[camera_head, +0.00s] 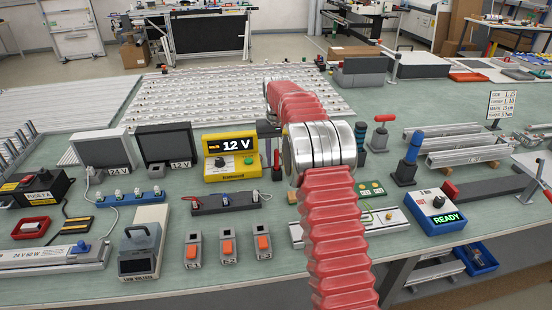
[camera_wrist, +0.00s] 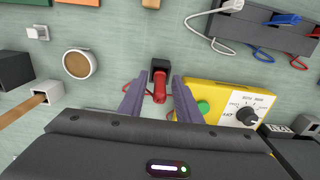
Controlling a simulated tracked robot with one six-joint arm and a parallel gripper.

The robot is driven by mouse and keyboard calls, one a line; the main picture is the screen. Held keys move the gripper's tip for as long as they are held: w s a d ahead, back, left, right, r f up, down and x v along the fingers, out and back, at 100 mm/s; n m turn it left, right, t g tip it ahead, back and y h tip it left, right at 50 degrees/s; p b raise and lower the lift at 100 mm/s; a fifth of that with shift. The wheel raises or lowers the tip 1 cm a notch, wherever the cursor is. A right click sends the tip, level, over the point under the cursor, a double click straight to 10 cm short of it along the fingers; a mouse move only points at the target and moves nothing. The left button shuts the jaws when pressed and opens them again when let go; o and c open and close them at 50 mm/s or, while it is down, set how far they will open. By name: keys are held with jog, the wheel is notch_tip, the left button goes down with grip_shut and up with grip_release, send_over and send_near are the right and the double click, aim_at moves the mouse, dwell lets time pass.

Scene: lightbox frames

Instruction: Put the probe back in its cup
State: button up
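A red probe-like piece (camera_wrist: 160,88) with a dark block-shaped base (camera_wrist: 160,66) shows at the middle of the wrist view. I cannot tell whether that dark base is its cup. In the head view a small red upright piece (camera_head: 277,160) stands just right of the yellow 12 V meter (camera_head: 231,172). My gripper (camera_wrist: 158,85) is open. Its two purple-grey fingers lie on either side of the red piece, with gaps visible. A thin red lead curls beside it. In the head view my own red arm hides my gripper and part of the bench.
The yellow meter (camera_wrist: 228,100) is close to the right finger. A round tan-topped piece (camera_wrist: 80,64) and a wooden bar (camera_wrist: 32,105) lie left in the wrist view. A dark terminal strip (camera_wrist: 240,30) with leads is at upper right. Bare green bench lies between them.

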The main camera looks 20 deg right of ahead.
jog(key=shift+r, duration=0.15)
notch_tip(320, 180, up, 10)
jog(key=shift+r, duration=1)
dwell(0.5)
jog(key=shift+s+a+r, duration=0.1)
jog(key=s+a+r+t, duration=0.1)
jog(key=s+a+r, duration=0.25)
jog(key=s, duration=0.25)
jog(key=s+a+r+n+t, duration=0.1)
jog(key=s+a+r, duration=0.25)
jog(key=s, duration=0.35)
jog(key=s+a+r+t, duration=0.1)
jog(key=s+a+r, duration=0.25)
jog(key=s, duration=0.25)
jog(key=s+a+f+t, duration=0.1)
jog(key=s+f, duration=0.2)
jog(key=s, duration=0.4)
jog(key=s+a+f, duration=0.2)
jog(key=s+f, duration=0.1)
jog(key=s, duration=0.5)
jog(key=s+a+f+n+t, duration=0.1)
jog(key=s+f, duration=0.3)
jog(key=s, duration=0.4)
jog(key=shift+s+a+t, duration=0.15)
jog(key=shift+s+t, duration=0.1)
jog(key=shift+t, duration=0.05)
